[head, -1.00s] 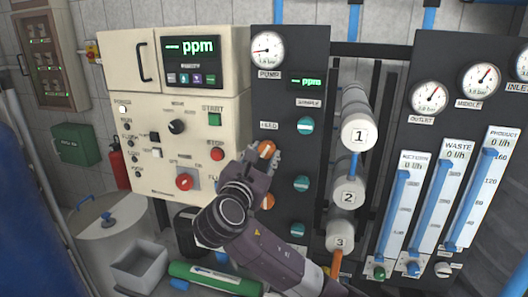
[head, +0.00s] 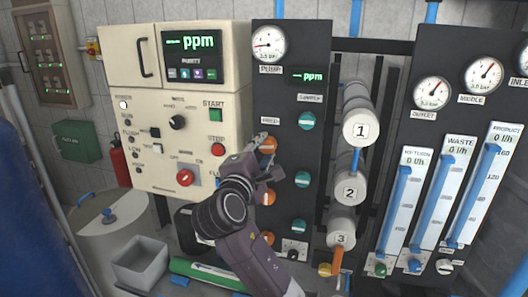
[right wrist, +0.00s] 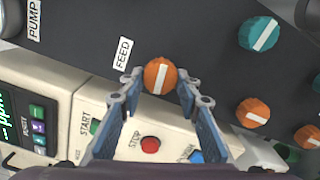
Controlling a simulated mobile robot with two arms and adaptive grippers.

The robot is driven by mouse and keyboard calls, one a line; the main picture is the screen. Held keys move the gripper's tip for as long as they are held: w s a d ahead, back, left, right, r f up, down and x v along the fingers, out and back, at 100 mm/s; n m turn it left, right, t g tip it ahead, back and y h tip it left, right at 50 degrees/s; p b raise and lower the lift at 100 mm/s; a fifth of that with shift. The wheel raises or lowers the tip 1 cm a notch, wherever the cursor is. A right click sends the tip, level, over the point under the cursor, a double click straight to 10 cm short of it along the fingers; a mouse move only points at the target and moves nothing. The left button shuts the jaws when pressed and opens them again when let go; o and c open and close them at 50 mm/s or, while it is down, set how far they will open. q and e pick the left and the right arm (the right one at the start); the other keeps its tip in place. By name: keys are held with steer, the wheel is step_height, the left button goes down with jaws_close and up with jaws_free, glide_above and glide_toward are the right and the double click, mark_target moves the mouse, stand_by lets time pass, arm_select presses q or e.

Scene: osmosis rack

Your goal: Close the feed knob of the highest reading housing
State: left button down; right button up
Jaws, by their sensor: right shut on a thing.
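The top orange feed knob (head: 268,145) is on the dark panel, beside the FEED label (head: 270,121). My right gripper (head: 266,153) is at this knob. In the right wrist view, the two fingers of the gripper (right wrist: 158,84) are on either side of the orange knob (right wrist: 160,75), shut on it. Its white bar points roughly toward the FEED label's reading direction, across the panel. A second orange knob (head: 266,198) is lower in the same column. The housings are white cylinders marked 1 (head: 361,130), 2 (head: 350,189) and 3 (head: 342,238). The small ppm display (head: 308,76) is too small to read. My left gripper is not in view.
Teal sample knobs (head: 307,121) are to the right of the orange column. The cream control box (head: 150,107) with START and STOP buttons is close on the left. Flow meters (head: 450,190) stand at the right. A grey bin (head: 141,262) and green cylinder (head: 205,273) are below.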

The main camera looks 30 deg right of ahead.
steer(key=shift+f+m, duration=0.1)
steer(key=shift+m, duration=0.8)
steer(key=o, duration=1.2)
steer(key=shift+c, duration=0.2)
steer(key=v, duration=1.2)
